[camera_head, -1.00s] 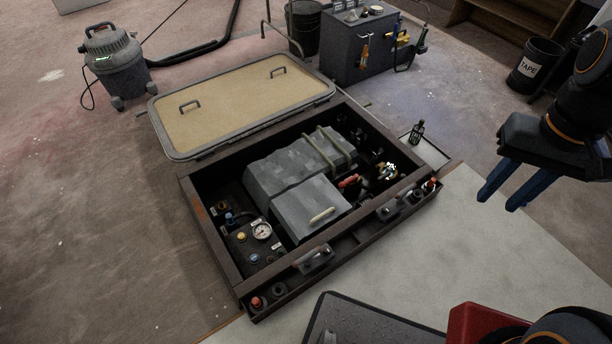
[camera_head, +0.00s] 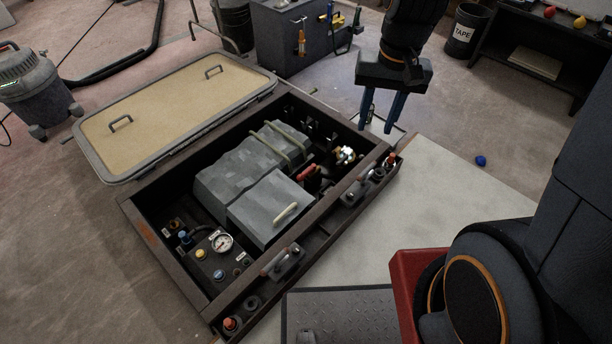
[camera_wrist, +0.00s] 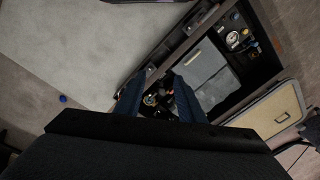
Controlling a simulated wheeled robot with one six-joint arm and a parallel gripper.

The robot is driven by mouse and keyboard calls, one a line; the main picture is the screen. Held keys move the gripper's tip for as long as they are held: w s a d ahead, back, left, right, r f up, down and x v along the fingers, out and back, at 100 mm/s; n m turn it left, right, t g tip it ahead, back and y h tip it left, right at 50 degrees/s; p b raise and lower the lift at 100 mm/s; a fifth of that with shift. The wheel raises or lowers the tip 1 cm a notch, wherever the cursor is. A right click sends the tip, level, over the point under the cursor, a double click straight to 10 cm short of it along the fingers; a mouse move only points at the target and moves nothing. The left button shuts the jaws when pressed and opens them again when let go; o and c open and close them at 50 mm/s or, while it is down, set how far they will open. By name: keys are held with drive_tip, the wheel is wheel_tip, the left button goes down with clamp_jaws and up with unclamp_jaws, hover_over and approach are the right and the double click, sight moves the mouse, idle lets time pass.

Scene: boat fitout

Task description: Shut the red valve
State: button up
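The red valve appears to be the short red handle (camera_head: 307,172) inside the open floor hatch (camera_head: 172,269), right of the grey covered block. A shiny brass fitting (camera_head: 345,155) is just right of it. I cannot tell how far the handle is turned. My gripper (camera_head: 378,130) points down with its two blue fingers apart and nothing between them. In the head view it appears beyond the hatch's right corner, above and right of the red handle. In the wrist view my open fingers (camera_wrist: 158,78) frame dark fittings; the red handle is not clear there.
The grey block (camera_head: 270,205) fills the hatch middle. A gauge panel (camera_head: 222,243) is at its near left. The hatch lid (camera_head: 165,115) lies open behind. A tool cabinet (camera_head: 285,40) and a tape bin (camera_head: 467,30) stand farther back. A blue ball (camera_head: 481,160) lies on the floor.

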drive_tip(key=w+a+f+m+b, duration=0.2)
drive_tip(key=w+a+f+b, duration=0.1)
drive_tip(key=w+f+b, duration=0.8)
drive_tip(key=w+a+f+m+b, duration=0.1)
drive_tip(key=w+a+f+b, duration=0.4)
drive_tip(key=f, duration=1)
drive_tip(key=m+t+y+b, duration=0.1)
drive_tip(key=m+b, duration=0.3)
drive_tip(key=b, duration=1.3)
approach(305, 173)
drive_tip(key=f+b, duration=0.1)
drive_tip(key=f, duration=0.1)
drive_tip(key=f+b, duration=0.1)
drive_tip(key=f, duration=0.2)
drive_tip(key=w+f+b, duration=0.1)
drive_tip(key=f+b, duration=0.1)
drive_tip(key=f, duration=0.1)
drive_tip(key=shift+w+a+f, duration=0.1)
drive_tip(key=shift+a+f, duration=0.1)
drive_tip(key=shift+a, duration=0.15)
clamp_jaws()
